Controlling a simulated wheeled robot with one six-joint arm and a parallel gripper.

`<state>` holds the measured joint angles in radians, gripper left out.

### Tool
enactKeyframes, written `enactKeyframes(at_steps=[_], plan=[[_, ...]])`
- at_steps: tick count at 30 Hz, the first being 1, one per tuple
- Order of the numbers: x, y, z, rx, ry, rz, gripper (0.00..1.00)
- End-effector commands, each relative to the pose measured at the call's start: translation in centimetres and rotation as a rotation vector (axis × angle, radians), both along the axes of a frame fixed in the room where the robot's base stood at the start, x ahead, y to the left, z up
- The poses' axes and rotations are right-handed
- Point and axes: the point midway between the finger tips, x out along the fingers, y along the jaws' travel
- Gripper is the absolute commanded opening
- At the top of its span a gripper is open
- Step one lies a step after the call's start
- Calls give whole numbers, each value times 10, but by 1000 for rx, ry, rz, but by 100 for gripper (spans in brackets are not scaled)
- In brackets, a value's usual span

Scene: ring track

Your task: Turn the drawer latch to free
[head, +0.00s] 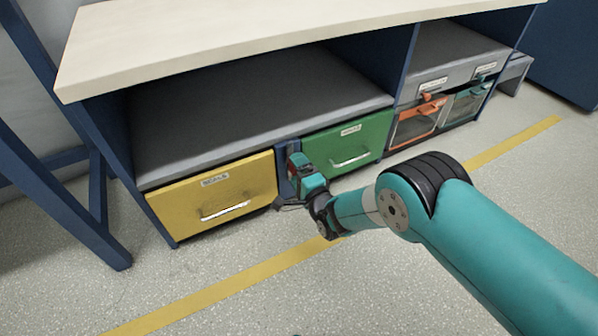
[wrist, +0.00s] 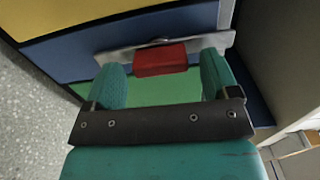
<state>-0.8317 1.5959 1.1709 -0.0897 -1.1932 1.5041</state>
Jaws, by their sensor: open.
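A red latch block (wrist: 160,60) sits on a flat metal plate (wrist: 118,55) against the dark blue post (wrist: 130,32) in the wrist view. My gripper (wrist: 163,77) is open, with one teal finger on each side of the red block and gaps between. Whether the fingers reach over the block in depth is unclear. In the head view, my gripper (head: 300,172) is at the post between the yellow drawer (head: 180,205) and the green drawer (head: 325,150), and hides most of the latch. Both drawers look closed.
A pale worktop (head: 230,35) overhangs a grey shelf (head: 240,110) above the drawers. An orange-framed bin (head: 415,122) and a teal-framed bin (head: 468,103) stand at the right. A blue table leg (head: 60,200) is at the left. The speckled floor in front is clear, with a yellow line (head: 240,283).

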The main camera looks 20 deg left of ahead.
Motion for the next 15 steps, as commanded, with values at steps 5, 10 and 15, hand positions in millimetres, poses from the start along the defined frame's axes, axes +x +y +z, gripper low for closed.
enactKeyframes(at_steps=[5, 10, 15], plan=[[-5, -7, 2, -3, 1, 1, 81], [-22, -28, 6, -2, 3, -1, 81], [-36, -45, 8, -2, 4, -2, 81]])
